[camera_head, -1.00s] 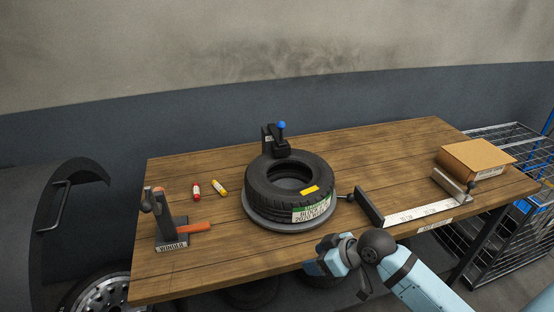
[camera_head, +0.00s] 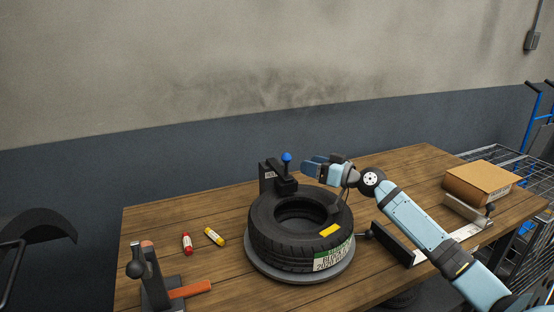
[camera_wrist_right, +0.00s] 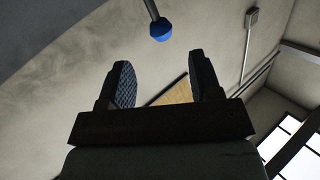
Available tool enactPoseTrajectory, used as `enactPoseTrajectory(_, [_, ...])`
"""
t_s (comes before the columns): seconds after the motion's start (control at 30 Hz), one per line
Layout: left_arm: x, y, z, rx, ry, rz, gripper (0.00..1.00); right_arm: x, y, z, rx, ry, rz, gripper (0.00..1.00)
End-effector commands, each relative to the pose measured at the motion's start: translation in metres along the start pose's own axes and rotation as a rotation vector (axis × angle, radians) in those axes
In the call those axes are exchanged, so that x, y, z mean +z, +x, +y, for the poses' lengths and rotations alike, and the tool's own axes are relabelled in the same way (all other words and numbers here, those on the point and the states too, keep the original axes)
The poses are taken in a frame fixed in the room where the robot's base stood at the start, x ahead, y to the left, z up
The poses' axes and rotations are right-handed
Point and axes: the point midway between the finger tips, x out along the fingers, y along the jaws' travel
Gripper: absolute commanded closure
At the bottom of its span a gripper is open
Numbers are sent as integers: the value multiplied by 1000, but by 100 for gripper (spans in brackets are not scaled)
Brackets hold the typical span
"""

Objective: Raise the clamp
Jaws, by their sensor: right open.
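The clamp (camera_head: 268,178) is a dark block at the back of the tyre, with a short lever topped by a blue knob (camera_head: 287,157). Its dark arm reaches over the tyre's back edge. The black tyre (camera_head: 262,235) lies flat on a grey round plate (camera_head: 290,277). My right gripper (camera_head: 308,168) is open and empty, just right of the blue knob and apart from it. In the right wrist view, the blue knob (camera_wrist_right: 161,29) on its rod shows beyond the open fingers (camera_wrist_right: 163,82). My left gripper is not in view.
A dark stand with an orange handle (camera_head: 190,289) is at front left. A measuring bracket (camera_head: 394,243) and a cardboard box (camera_head: 482,182) are at right.

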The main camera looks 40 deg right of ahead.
Motion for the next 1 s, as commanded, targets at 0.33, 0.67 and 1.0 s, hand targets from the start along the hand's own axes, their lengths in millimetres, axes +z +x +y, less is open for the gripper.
enactPoseTrajectory(0.33, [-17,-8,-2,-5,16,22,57,-4,67,-1,-1,1,1,42])
enactPoseTrajectory(0.67, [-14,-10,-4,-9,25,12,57,-1,103,-1,-1,-1,-1,42])
enactPoseTrajectory(1.0, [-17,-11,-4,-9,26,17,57,0,105,-1,-1,-1,-2,49])
